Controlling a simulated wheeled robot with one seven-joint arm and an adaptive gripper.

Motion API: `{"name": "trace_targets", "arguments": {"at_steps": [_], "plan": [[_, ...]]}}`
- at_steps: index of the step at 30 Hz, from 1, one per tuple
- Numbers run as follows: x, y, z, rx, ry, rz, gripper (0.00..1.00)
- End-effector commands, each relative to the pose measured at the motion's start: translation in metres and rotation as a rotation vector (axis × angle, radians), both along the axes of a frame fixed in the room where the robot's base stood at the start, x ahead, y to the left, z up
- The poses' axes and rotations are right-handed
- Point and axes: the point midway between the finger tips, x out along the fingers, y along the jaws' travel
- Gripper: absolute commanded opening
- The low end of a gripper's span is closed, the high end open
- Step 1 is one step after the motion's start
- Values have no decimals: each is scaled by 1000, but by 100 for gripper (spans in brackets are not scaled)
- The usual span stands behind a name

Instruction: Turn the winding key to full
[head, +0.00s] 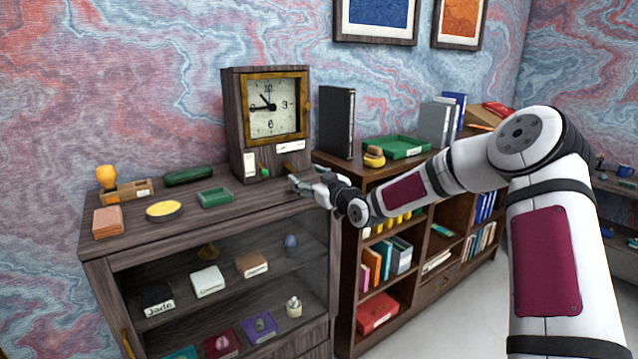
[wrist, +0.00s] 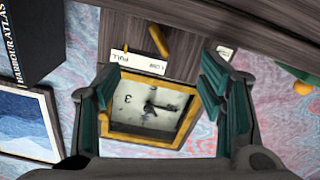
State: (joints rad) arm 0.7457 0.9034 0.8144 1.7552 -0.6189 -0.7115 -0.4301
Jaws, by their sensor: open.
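A wooden clock (head: 236,110) with a brass-framed face (head: 274,106) stands on the cabinet at the back. In the wrist view the clock appears upside down, its brass frame (wrist: 125,140) between my fingers. A brass winding key (wrist: 159,41) sticks out from the wood beside a white label (wrist: 138,64) reading FULL and LOW; its near end lies by the LOW end. My gripper (head: 300,183) is open and empty, low in front of the clock's base. In the wrist view my gripper (wrist: 165,82) has its fingers wide apart, with the key beyond them and not touched.
On the cabinet top (head: 160,238) stand a green tray (head: 215,197), a yellow dish (head: 164,211), a stamp (head: 107,178) and an orange block (head: 107,222). A black binder (head: 336,122) stands right of the clock. A second label (wrist: 225,53) is partly hidden behind a finger.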

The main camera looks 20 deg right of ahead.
Motion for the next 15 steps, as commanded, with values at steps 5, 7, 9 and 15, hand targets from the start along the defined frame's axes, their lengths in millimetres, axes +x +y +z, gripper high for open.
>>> {"name": "trace_targets", "arguments": {"at_steps": [5,7,9,15], "plan": [[-27,-9,1,-2,0,-1,63],[-34,-12,0,-1,1,-1,63],[-40,-13,0,0,1,0,63],[-47,-15,0,1,1,-1,63]]}}
